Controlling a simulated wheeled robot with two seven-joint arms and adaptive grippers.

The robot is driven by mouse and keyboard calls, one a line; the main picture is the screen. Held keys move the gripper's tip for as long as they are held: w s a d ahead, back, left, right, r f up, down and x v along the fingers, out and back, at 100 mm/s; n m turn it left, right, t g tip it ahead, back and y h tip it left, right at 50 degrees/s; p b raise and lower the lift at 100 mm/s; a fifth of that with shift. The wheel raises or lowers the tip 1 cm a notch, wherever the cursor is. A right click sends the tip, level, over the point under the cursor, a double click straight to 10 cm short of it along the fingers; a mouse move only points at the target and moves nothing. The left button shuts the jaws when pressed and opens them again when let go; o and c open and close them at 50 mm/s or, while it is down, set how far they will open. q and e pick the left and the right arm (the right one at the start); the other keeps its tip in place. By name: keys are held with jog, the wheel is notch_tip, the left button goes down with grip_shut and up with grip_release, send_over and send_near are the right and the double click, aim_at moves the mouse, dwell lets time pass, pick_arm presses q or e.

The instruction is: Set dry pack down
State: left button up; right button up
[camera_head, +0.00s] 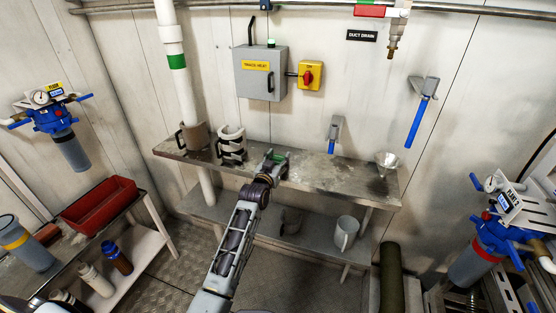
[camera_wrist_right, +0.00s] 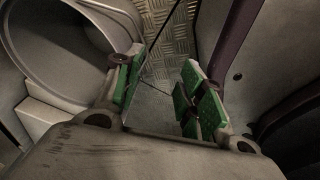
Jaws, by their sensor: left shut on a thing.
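My left gripper (camera_head: 275,162) reaches in from the bottom centre and is over the metal shelf (camera_head: 320,178) along the back wall. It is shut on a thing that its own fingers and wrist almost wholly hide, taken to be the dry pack. I cannot tell whether that thing touches the shelf. My right gripper (camera_wrist_right: 158,95) shows only in the right wrist view. Its green-padded fingers are apart with nothing between them, above a patterned metal floor.
On the shelf, a pale clamp-like holder (camera_head: 231,146) and a brown pipe collar (camera_head: 193,138) stand left of the gripper; a metal funnel (camera_head: 387,162) sits right. A white jug (camera_head: 345,233) is on the lower shelf. A red tray (camera_head: 99,208) is on the left bench.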

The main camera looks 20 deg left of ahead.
aim_at(278, 159)
pick_arm(q)
jog(key=shift+f, duration=0.1)
jog(key=o, duration=1)
pick_arm(e)
jog(key=shift+s, duration=0.1)
jog(key=shift+s, duration=0.25)
pick_arm(q)
jog(key=shift+s+r, duration=0.2)
jog(key=shift+s, duration=1.65)
jog(key=shift+s+a+r, duration=0.1)
jog(key=shift+s, duration=1.4)
jog(key=s, duration=0.5)
jog(key=shift+s+a+r+p, duration=0.1)
jog(key=shift+r+p, duration=0.05)
jog(key=shift+p, duration=0.25)
pick_arm(e)
jog(key=shift+s+d+f, duration=0.1)
jog(key=shift+s+d, duration=0.1)
jog(key=shift+s, duration=0.35)
jog(key=shift+s+d+f, duration=0.1)
jog(key=shift+s+d, duration=0.1)
jog(key=shift+s, duration=0.3)
